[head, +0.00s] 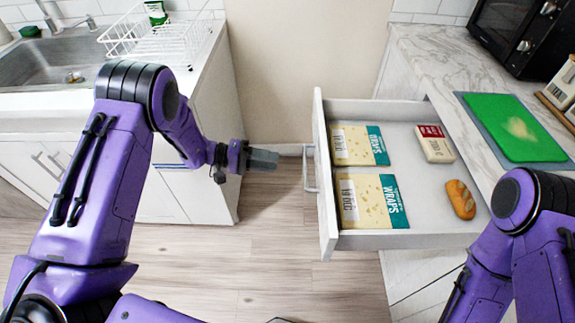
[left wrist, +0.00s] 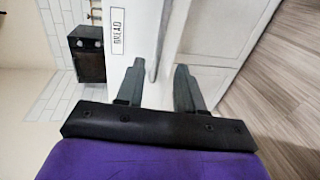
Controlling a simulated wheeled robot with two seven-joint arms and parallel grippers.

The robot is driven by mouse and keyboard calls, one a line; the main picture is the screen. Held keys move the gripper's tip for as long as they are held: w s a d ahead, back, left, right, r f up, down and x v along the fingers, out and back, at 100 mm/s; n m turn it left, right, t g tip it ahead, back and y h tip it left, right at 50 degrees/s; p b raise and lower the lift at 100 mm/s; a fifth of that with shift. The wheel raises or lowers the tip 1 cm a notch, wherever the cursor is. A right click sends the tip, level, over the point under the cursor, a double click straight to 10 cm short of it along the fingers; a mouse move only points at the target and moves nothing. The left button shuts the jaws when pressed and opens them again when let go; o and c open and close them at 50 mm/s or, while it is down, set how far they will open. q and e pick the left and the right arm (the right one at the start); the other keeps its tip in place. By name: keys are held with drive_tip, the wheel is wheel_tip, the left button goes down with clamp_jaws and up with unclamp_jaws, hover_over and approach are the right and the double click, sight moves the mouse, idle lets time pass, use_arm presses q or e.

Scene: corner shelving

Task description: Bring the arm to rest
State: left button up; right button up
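My left arm reaches in from the left of the head view. Its gripper (head: 264,159) points right toward the handle (head: 309,168) of the open drawer (head: 322,200), with a gap between them. In the left wrist view the two fingers (left wrist: 158,88) stand apart with nothing held. The handle (left wrist: 164,40) shows beyond and between them, beside a drawer front labelled BREAD (left wrist: 117,32). My right arm shows at the lower right of the head view, but its gripper is not seen.
The drawer holds two wraps packs (head: 352,146) (head: 362,200), a smaller pack (head: 434,145) and a bread roll (head: 461,199). A counter (head: 425,50) with a green board (head: 515,128) and microwave (head: 520,30) is right. A sink (head: 60,62) and dish rack (head: 165,40) are left. Floor between is clear.

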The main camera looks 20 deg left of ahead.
use_arm(q)
drive_tip(key=shift+s+a+r, duration=0.15)
drive_tip(key=shift+s+a, duration=0.05)
drive_tip(key=shift+a, duration=0.5)
